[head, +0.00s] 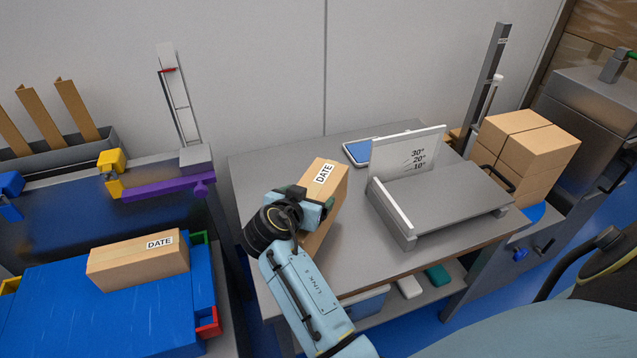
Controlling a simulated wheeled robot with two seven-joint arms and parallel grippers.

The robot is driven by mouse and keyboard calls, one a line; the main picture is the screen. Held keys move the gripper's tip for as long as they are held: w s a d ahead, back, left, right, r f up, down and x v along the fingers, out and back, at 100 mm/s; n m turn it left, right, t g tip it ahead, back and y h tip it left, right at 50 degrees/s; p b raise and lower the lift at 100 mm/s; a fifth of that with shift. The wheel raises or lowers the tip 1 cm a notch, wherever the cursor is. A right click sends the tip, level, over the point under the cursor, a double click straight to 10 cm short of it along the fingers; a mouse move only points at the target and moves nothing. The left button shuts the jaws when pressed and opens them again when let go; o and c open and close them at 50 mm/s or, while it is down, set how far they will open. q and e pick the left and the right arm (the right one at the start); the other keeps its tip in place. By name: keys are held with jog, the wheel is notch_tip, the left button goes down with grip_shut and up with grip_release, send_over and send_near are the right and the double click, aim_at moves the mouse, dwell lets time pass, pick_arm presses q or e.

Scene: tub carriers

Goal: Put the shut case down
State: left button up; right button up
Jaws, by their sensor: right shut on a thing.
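A shut brown cardboard case (334,196) with a white DATE label is over the left part of the grey table (270,165). My right gripper (309,203) is shut on this case, and its jaws and wrist hide the case's left side. The case looks tilted; I cannot tell whether its bottom touches the table. A second shut case (135,268) with a DATE label lies on the blue surface at the lower left, apart from the gripper. My left gripper is not in view.
A grey angled stand (440,205) with degree marks is on the table's right half. A blue-topped device (358,152) lies behind it. Stacked cartons (545,150) stand at the right. Bare tabletop shows between the held case and the stand. A purple bar (165,187) is at the left.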

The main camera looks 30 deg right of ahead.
jog(key=shift+f, duration=0.4)
notch_tip(320, 180, down, 4)
jog(key=shift+w+b, duration=0.1)
jog(key=shift+b, duration=0.3)
jog(key=shift+f, duration=0.25)
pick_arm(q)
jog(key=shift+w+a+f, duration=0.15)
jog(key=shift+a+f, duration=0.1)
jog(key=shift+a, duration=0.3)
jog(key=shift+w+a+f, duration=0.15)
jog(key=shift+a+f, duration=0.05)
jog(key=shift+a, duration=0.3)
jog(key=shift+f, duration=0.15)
pick_arm(e)
jog(key=shift+f, duration=0.1)
jog(key=o, duration=1.9)
jog(key=shift+f, duration=0.2)
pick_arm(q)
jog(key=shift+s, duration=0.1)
pick_arm(e)
jog(key=shift+o, duration=0.2)
